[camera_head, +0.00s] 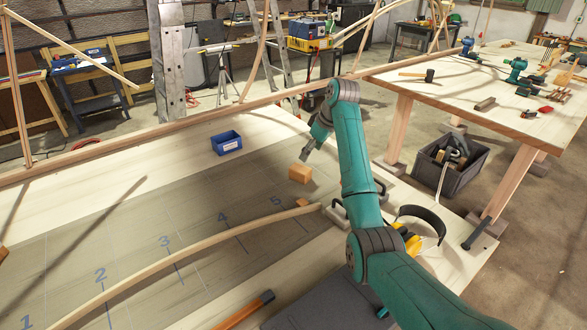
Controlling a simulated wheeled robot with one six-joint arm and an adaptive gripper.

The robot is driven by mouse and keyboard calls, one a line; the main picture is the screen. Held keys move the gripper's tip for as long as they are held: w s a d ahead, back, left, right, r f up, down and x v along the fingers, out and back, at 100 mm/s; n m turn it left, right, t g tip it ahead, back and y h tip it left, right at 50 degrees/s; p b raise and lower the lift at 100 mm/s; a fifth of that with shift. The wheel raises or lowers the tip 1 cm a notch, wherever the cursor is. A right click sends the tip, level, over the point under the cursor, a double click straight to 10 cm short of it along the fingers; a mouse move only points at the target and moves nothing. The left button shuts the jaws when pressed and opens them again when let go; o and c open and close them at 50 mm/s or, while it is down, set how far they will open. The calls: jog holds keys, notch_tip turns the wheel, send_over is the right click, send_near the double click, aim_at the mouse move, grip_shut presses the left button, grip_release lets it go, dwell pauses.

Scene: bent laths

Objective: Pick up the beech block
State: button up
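A light wooden block (300,173), which looks like the beech block, rests on the grey marked panel (205,205) near the number 5. My gripper (305,156) points down just above and slightly right of it. The fingertips are small here, and I cannot tell their opening or whether they touch the block. The block's top and front faces show, and nothing clearly grips it.
A bent lath (180,257) curves across the panel to a small wooden piece (302,202) near the block. A blue bin (227,143) stands behind to the left. Yellow ear defenders (410,240) lie right of my arm. Clear panel lies left of the block.

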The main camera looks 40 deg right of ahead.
aim_at(301, 168)
jog(key=x, duration=1)
jog(key=shift+f, duration=0.1)
jog(key=c, duration=1.3)
